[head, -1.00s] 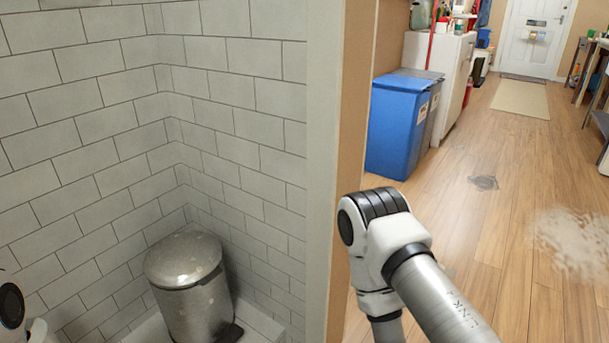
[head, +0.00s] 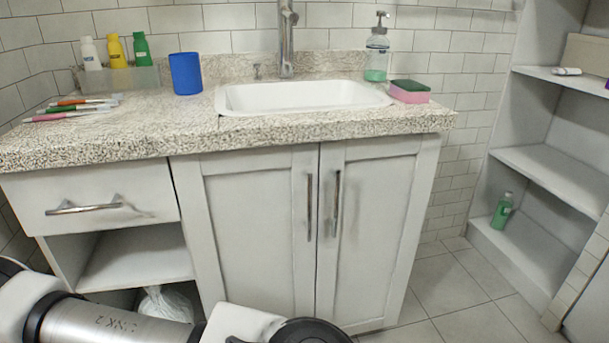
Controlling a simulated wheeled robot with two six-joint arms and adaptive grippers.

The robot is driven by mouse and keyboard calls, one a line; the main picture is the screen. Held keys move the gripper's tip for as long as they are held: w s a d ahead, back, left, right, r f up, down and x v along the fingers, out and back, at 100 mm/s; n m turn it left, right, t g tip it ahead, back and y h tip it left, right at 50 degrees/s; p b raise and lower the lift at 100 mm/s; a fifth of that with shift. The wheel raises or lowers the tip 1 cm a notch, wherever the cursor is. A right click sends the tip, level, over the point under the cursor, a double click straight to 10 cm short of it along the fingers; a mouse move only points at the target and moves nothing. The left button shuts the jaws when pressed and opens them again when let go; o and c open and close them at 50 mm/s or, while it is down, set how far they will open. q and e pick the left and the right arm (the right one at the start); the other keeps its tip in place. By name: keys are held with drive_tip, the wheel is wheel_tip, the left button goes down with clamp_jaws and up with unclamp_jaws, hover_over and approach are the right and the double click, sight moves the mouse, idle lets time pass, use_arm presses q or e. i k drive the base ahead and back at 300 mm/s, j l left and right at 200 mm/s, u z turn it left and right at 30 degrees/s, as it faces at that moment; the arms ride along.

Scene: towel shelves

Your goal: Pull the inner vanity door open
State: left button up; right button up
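The vanity has two grey-white doors side by side below the sink, the left door (head: 250,245) and the right door (head: 375,235). Both look shut. Each has a vertical metal handle near the middle seam, the left handle (head: 309,207) and the right handle (head: 336,203). Which door is the inner one I cannot tell from this view alone. Part of my arm shows along the bottom left, below and in front of the left door. Neither of my grippers shows in the head view.
A speckled countertop (head: 130,140) holds a white sink (head: 300,97), a blue cup (head: 185,73), bottles and a soap dispenser (head: 377,50). A drawer (head: 95,197) and open cubby are at left. Open shelves (head: 550,170) stand right, with clear tiled floor (head: 440,285) between.

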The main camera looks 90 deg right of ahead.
sight(249, 215)
drive_tip(key=z, duration=2.35)
